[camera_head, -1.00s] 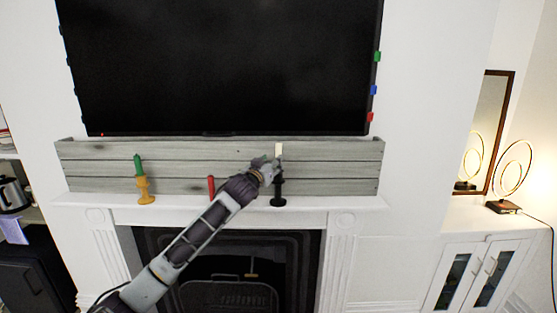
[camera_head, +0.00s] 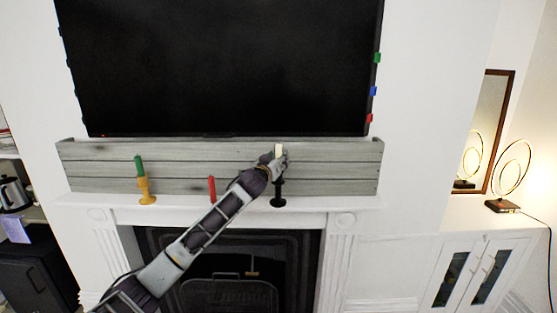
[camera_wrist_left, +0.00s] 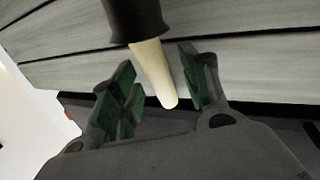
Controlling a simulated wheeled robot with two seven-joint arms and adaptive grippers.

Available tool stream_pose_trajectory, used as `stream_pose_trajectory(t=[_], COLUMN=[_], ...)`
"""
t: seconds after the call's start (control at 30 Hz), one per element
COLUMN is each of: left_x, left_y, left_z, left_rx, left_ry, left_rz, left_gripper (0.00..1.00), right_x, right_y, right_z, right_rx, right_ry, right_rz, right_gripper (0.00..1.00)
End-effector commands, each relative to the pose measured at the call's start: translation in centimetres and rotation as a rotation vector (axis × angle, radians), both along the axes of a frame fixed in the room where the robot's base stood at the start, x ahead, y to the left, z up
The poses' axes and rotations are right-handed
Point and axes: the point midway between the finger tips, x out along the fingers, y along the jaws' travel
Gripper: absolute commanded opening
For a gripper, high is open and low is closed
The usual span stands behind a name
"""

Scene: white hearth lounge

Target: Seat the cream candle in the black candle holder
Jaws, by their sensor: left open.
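The cream candle (camera_head: 278,149) stands upright on the black candle holder (camera_head: 278,198) on the mantel. In the left wrist view, which is turned over, the candle (camera_wrist_left: 155,78) comes out of the cup of the holder (camera_wrist_left: 136,18); its base is hidden inside. My left gripper (camera_head: 279,162) is at the candle's height, just above the holder. In the left wrist view its green-padded fingers (camera_wrist_left: 157,82) are open on either side of the candle, with gaps visible. My right gripper is not in view.
A green candle (camera_head: 139,166) in a yellow holder (camera_head: 146,191) and a red candle (camera_head: 212,188) stand to the left on the mantel shelf (camera_head: 340,203). A grey plank panel (camera_head: 340,165) is close behind; a television (camera_head: 220,65) hangs above. The shelf right of the black holder is clear.

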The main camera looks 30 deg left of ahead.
Motion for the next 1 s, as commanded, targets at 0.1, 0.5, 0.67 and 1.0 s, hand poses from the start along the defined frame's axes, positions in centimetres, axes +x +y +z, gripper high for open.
stream_pose_trajectory(t=[0.1,0.5,0.67,1.0], left_x=[0.0,-0.02,-0.01,-0.03], left_y=[-0.01,-0.02,-0.03,-0.02], left_z=[-0.03,-0.03,-0.03,0.01], left_rx=[0.0,0.0,0.0,0.0], left_ry=[0.0,0.0,0.0,0.0], left_rz=[0.0,0.0,0.0,0.0], left_gripper=[0.46,0.32,0.11,0.0], right_x=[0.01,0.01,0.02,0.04], right_y=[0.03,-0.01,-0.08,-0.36], right_z=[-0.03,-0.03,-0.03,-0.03], right_rx=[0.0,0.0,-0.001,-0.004], right_ry=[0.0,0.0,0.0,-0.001], right_rz=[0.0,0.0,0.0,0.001], right_gripper=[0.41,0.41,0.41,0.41])
